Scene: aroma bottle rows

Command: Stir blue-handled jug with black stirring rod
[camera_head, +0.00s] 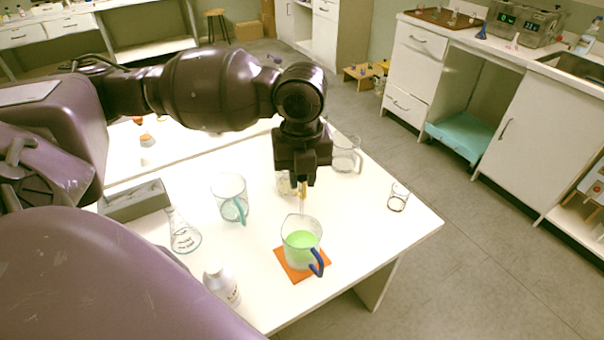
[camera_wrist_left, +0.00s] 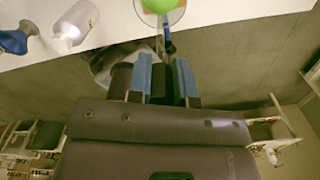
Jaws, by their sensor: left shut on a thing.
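The blue-handled jug (camera_head: 289,250) is clear, holds bright green liquid and stands upright on an orange mat (camera_head: 281,262). Its blue handle points to the lower right. My left gripper (camera_head: 303,180) points down above the jug, shut on a thin stirring rod (camera_head: 302,198). The rod looks tan near the fingers and pale below, not clearly black. Its lower end meets the jug's mouth in the picture; I cannot tell whether it touches the liquid. In the left wrist view, the jug (camera_wrist_left: 178,14) is cut off at the top, beyond the fingers. My right gripper is not in view.
A teal-handled jug (camera_head: 229,190) stands left of the gripper. A flask (camera_head: 184,238), a white bottle (camera_head: 222,285) and a grey block (camera_head: 135,200) are further left. A clear jug (camera_head: 345,155) stands behind, and a small beaker (camera_head: 398,198) at right. The table's right front is clear.

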